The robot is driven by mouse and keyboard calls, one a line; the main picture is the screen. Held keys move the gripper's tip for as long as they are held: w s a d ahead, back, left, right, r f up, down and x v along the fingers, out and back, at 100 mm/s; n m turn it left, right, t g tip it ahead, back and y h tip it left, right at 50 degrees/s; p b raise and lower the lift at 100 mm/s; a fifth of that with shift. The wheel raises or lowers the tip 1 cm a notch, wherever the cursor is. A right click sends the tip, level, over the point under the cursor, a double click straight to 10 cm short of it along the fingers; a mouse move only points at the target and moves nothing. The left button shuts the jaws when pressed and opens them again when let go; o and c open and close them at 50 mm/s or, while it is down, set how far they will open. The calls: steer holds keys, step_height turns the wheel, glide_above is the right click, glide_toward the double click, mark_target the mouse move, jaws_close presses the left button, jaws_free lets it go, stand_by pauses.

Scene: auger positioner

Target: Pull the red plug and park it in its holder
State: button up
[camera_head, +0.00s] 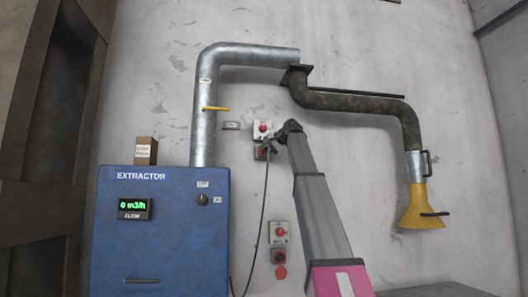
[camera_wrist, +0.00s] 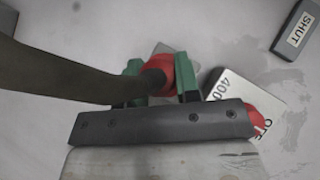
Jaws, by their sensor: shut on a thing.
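The red plug (camera_wrist: 157,72) is between the green fingers of my gripper (camera_wrist: 160,85) in the wrist view. The fingers are shut on it. A thick dark cable (camera_wrist: 65,72) runs from it to the left. A grey piece shows just behind the plug; I cannot tell whether the plug sits in it. In the head view, my gripper (camera_head: 276,139) is at a small grey box with a red part (camera_head: 261,152) on the wall. The cable (camera_head: 262,215) hangs from there towards the floor. I cannot tell which fitting is the holder.
A white switch box (camera_wrist: 235,90) with a red knob is close beside the gripper. A "SHUT" plate (camera_wrist: 297,30) is at upper right. Lower on the wall are another switch box (camera_head: 279,232) and a grey box (camera_head: 279,257) with red. The blue extractor (camera_head: 160,245) stands left.

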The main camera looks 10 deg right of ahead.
steer(key=shift+r, duration=0.1)
steer(key=o, duration=0.3)
steer(key=c, duration=0.3)
steer(key=shift+s, duration=0.4)
steer(key=shift+s, duration=0.35)
steer(key=shift+s, duration=1.8)
steer(key=d+f, duration=0.9)
steer(key=f, duration=0.7)
steer(key=s+d+f, duration=0.1)
steer(key=d+f, duration=0.8)
steer(key=f, duration=0.8)
steer(key=s+d+f, duration=0.1)
steer(key=d+f, duration=0.9)
steer(key=f, duration=0.7)
